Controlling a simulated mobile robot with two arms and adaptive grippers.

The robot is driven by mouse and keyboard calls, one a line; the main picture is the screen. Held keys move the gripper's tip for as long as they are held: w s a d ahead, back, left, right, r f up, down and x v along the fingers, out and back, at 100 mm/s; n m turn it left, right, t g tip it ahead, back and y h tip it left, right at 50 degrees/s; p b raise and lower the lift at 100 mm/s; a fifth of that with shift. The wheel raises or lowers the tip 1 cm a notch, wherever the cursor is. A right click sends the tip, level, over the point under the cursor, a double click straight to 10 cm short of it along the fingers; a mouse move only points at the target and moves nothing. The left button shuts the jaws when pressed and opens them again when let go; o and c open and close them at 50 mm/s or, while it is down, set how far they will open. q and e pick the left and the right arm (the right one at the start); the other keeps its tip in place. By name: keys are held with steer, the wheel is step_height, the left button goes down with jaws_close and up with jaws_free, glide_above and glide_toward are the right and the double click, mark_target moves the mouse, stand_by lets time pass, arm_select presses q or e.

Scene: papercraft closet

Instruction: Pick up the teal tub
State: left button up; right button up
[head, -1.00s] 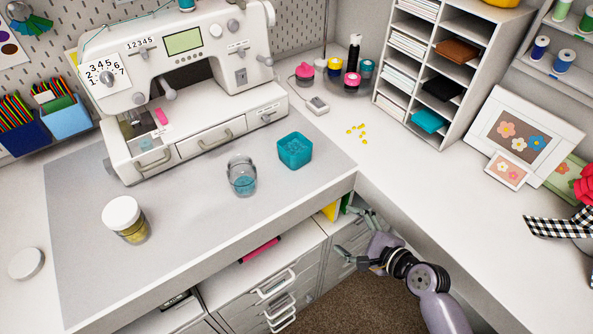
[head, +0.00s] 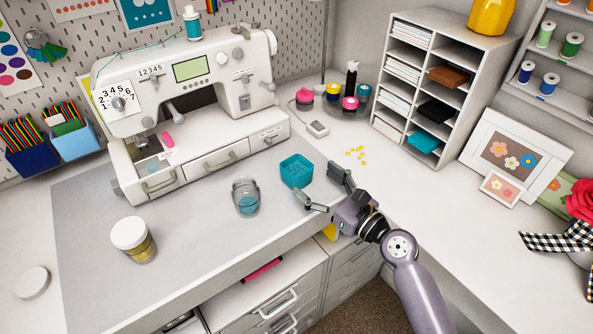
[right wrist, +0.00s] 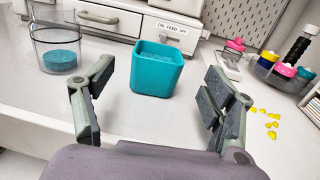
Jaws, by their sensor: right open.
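The teal tub (head: 296,171) is a small square open container standing upright on the grey mat, in front of the white sewing machine. It also shows in the right wrist view (right wrist: 157,68), just beyond and between my fingers. My right gripper (head: 326,184) is open and empty at the mat's right corner, its fingers pointing at the tub. In the right wrist view the gripper (right wrist: 155,95) has its fingers apart on either side of the tub's near side, and neither visibly touches it. My left gripper is not in view.
A clear jar with blue contents (head: 246,197) stands left of the tub. A white-lidded jar (head: 134,240) is farther left. The sewing machine (head: 190,85) stands behind. Yellow bits (head: 356,153) lie to the right.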

mark_target(289, 159)
steer(key=x, duration=0.7)
steer(key=shift+w+a+r+p, duration=0.1)
steer(key=shift+a+p, duration=0.15)
steer(key=shift+p, duration=0.15)
steer(key=shift+d, duration=0.1)
steer(key=shift+c, duration=0.7)
steer(key=c, duration=1.2)
